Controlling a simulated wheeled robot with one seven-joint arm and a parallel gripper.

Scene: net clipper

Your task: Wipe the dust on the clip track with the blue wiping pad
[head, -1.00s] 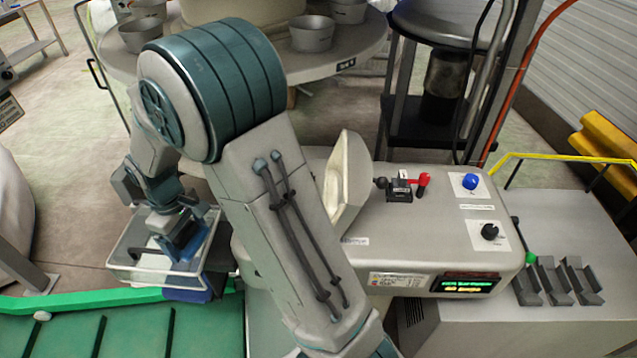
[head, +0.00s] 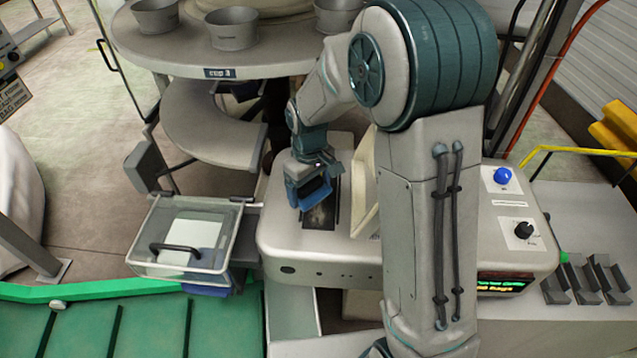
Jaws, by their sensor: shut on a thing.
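My gripper (head: 308,178) is at the middle of the head view, over the top of the grey clipper machine (head: 300,245). It is shut on the blue wiping pad (head: 315,194), which is tilted and partly hidden by the jaws. The clip track (head: 322,217) is a dark recessed strip in the machine's top, with brownish dust in it. The pad is at the track; I cannot tell whether it touches. My gripper and pad hide part of the track.
A raised cream cover (head: 366,180) stands just right of the track, close to my arm. A clear guard box (head: 150,240) with a dark handle is at the left. A round table (head: 190,60) with metal bowls is behind. A green conveyor (head: 70,325) runs front left.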

